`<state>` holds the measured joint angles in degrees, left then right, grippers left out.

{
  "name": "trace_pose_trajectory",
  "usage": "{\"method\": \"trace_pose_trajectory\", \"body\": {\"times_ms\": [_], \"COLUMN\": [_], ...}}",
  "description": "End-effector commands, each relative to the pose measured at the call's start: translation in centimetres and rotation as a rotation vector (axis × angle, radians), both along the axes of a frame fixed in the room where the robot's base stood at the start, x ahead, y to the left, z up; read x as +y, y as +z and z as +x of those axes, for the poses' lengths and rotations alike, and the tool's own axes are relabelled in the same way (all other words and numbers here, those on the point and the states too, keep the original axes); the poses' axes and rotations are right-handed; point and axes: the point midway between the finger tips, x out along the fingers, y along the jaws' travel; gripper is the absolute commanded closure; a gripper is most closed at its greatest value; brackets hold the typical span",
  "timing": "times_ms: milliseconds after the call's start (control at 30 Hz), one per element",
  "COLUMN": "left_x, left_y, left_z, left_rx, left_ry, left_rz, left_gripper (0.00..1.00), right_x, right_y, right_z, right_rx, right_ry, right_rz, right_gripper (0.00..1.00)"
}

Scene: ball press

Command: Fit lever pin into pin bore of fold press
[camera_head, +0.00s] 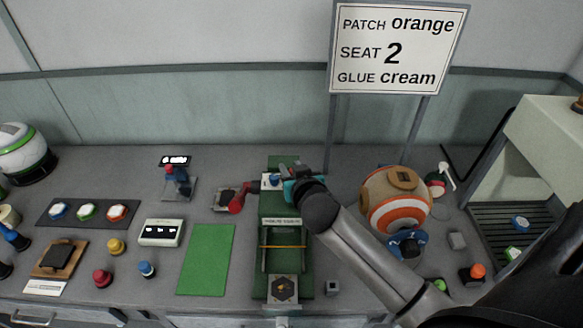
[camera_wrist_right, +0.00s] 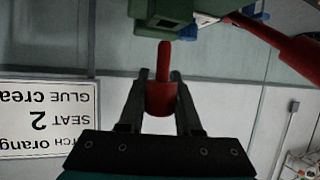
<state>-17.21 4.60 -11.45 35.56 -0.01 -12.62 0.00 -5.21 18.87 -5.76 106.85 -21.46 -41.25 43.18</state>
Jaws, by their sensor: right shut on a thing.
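The fold press (camera_head: 261,275) is a long green machine at the middle of the table, with a yellow line across its frame. A red lever (camera_head: 236,204) sticks out to the left of its back end; it also shows at the upper right of the right wrist view (camera_wrist_right: 285,45). My right gripper (camera_wrist_right: 160,105) is shut on the red lever pin (camera_wrist_right: 160,98), whose thin stem points toward the green press body (camera_wrist_right: 162,12). The stem's tip is at or just short of the body; I cannot tell if it enters a bore. In the head view, my wrist hides the pin.
A sign (camera_head: 398,50) stands behind the press. An orange-and-white ball (camera_head: 397,200) sits to the right, near my right arm. A green mat (camera_head: 206,258) lies left of the press, with a white box (camera_head: 161,232) and several coloured knobs beyond it.

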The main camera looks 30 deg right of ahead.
Motion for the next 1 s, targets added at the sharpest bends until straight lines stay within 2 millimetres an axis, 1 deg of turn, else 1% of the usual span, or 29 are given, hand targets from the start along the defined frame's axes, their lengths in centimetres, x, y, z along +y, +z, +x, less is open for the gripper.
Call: {"method": "trace_pose_trajectory", "body": {"times_ms": [1000], "left_x": [0.0], "left_y": [-1.9], "left_z": [0.0], "left_rx": [0.000], "left_ry": [0.000], "left_rz": [0.000], "left_gripper": [0.50], "right_x": [0.0], "right_y": [-2.5], "right_z": [0.0], "right_rx": [0.000], "right_ry": [0.000], "right_rz": [0.000], "right_gripper": [1.00]}}
